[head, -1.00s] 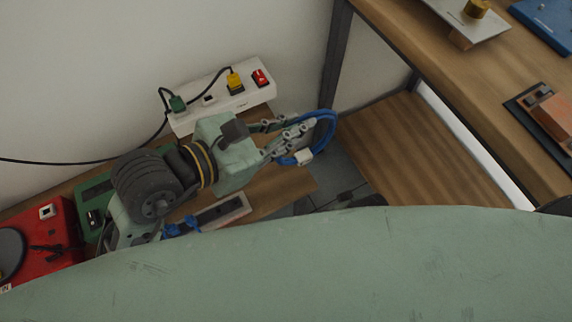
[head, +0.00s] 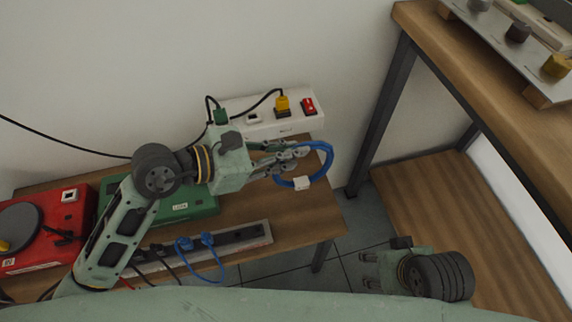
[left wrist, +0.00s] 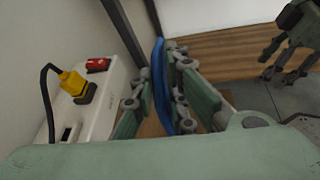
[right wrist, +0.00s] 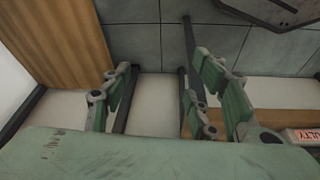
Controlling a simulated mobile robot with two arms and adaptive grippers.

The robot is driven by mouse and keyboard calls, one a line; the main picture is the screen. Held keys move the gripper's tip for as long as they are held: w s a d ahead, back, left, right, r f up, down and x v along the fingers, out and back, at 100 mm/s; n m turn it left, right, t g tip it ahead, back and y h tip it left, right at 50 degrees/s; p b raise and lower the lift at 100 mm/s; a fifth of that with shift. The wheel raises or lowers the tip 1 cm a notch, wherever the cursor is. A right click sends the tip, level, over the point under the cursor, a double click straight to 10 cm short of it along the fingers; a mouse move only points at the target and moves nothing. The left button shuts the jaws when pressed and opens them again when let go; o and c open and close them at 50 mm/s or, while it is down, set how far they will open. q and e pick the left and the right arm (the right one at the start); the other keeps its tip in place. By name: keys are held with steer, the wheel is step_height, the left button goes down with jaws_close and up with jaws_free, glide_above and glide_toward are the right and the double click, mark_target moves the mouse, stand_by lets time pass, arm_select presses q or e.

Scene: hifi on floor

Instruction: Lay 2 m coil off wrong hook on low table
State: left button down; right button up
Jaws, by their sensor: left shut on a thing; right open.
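A blue cable coil (head: 329,154) with a white tag (head: 302,183) is held by my left gripper (head: 290,158) above the right end of the low wooden table (head: 250,205). In the left wrist view the blue coil (left wrist: 161,85) stands edge-on between the shut fingers (left wrist: 158,95). My right gripper (head: 370,270) is open and empty, low over the floor to the right of the table. It also shows at the top right of the left wrist view. In the right wrist view its fingers (right wrist: 160,100) are apart with nothing between them.
A white power strip (head: 270,118) with plugs lies at the table's back. A green case (head: 170,208), a red reel unit (head: 40,235) and a grey strip (head: 235,238) with blue-plugged leads crowd the table. A wooden bench (head: 480,120) stands at right over a low wooden board (head: 450,220).

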mark_target(286, 182)
arm_select(q)
step_height(286, 182, down, 4)
steer(key=shift+r+b, duration=0.1)
steer(key=shift+b, duration=0.6)
arm_select(e)
steer(key=shift+w+a+f+t, duration=0.15)
steer(key=shift+w+f+t, duration=0.05)
steer(key=shift+w, duration=0.25)
steer(key=shift+w+a+f+t, duration=0.1)
steer(key=shift+w+f+t, duration=0.1)
steer(key=shift+w, duration=0.2)
arm_select(q)
steer(key=c, duration=1.7)
jaws_free()
steer(key=shift+f, duration=0.2)
steer(key=shift+c, duration=0.2)
arm_select(e)
steer(key=shift+w+a+r, duration=0.1)
steer(key=shift+w, duration=0.2)
